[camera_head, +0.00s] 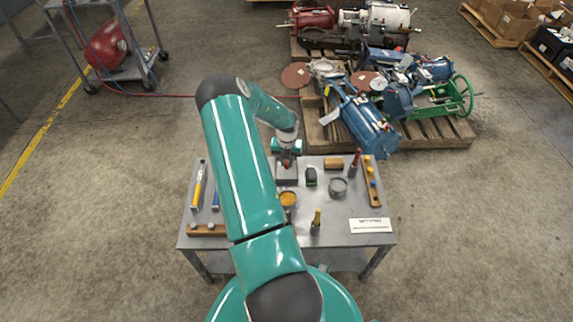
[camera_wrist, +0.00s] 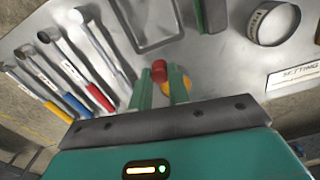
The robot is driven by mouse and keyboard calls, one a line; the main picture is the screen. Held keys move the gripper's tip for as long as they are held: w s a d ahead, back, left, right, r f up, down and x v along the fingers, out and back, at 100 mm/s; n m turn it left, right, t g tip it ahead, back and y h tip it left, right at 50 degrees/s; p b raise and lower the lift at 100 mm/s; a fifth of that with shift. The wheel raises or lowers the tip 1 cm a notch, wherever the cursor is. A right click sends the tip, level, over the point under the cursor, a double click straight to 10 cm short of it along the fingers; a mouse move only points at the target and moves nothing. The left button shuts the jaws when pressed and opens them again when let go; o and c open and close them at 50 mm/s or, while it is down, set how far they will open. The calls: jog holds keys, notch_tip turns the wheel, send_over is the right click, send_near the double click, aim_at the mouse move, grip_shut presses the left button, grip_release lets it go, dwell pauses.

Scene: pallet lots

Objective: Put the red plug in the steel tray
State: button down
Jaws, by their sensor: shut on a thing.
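The red plug (camera_wrist: 159,70) sits between the two green fingertips of my gripper (camera_wrist: 161,88) in the wrist view. My gripper is shut on it. In the head view my gripper (camera_head: 287,151) shows over the far part of the table, with the small red plug (camera_head: 286,161) at its tip. The steel tray (camera_wrist: 158,44) is a shallow grey rectangle ahead of the plug in the wrist view, and its inside there looks empty. The tray also shows in the head view (camera_head: 287,181), partly hidden by the gripper. The plug's height above the table is hard to tell.
A yellow-filled round dish (camera_head: 288,199) shows behind the fingers in the wrist view. A green-and-black block (camera_head: 311,177) and a grey ring-shaped tin (camera_head: 338,187) stand right of the tray. Colored-handle tools (camera_wrist: 98,96) lie left. A yellow-handled tool (camera_head: 316,222) stands near the front.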

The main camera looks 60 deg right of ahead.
jog(key=w+d+f, duration=0.1)
jog(key=d+f, duration=0.1)
jog(key=w+d+f, duration=0.1)
jog(key=f, duration=0.1)
jog(key=w+d+f, duration=0.1)
jog(key=d+f, duration=0.1)
jog(key=shift+d+f, duration=0.35)
jog(key=shift+f, duration=1.45)
jog(key=shift+f, duration=0.15)
jog(key=c, duration=1.3)
grip_release()
